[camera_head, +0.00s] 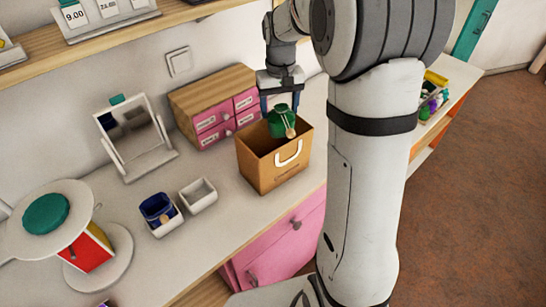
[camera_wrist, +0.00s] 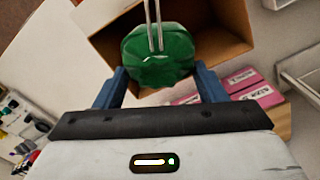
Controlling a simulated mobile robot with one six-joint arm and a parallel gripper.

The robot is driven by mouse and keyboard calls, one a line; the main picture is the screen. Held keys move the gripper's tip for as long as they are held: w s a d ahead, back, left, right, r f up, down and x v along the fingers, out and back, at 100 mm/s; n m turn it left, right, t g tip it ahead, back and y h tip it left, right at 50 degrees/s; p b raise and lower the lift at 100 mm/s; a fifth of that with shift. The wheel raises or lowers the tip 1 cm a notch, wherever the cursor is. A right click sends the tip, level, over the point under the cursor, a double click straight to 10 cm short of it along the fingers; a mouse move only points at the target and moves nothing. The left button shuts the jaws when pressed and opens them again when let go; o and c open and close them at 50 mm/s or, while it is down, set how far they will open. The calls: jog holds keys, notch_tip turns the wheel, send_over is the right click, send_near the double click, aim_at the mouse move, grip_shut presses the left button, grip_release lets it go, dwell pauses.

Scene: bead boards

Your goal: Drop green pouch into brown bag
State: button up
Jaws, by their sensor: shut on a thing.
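The green pouch (camera_head: 281,121) hangs in my gripper (camera_head: 282,98) at the open top of the brown bag (camera_head: 270,175). The bag stands upright on the counter and has a white handle on its front. In the wrist view the green pouch (camera_wrist: 158,55) sits between the two blue fingers of my gripper (camera_wrist: 160,80), with its pale cords over it. Behind it the open inside of the brown bag (camera_wrist: 215,25) shows. My gripper is shut on the pouch. How far the pouch's lower part is below the bag's rim is hard to tell.
A pink drawer box (camera_head: 212,105) stands behind the bag. A mirror (camera_head: 130,130), a small white box (camera_head: 198,195), a box with a blue pouch (camera_head: 158,212) and a round stand (camera_head: 45,215) are to the left. Bare counter (camera_head: 185,250) lies in front.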

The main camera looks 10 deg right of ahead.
notch_tip(320, 180, down, 3)
jog(key=shift+f+b, duration=0.2)
jog(key=shift+b, duration=0.7)
jog(key=o, duration=1.1)
jog(key=shift+c, duration=0.2)
notch_tip(320, 180, up, 8)
jog(key=shift+f+b, duration=0.1)
jog(key=shift+b, duration=0.3)
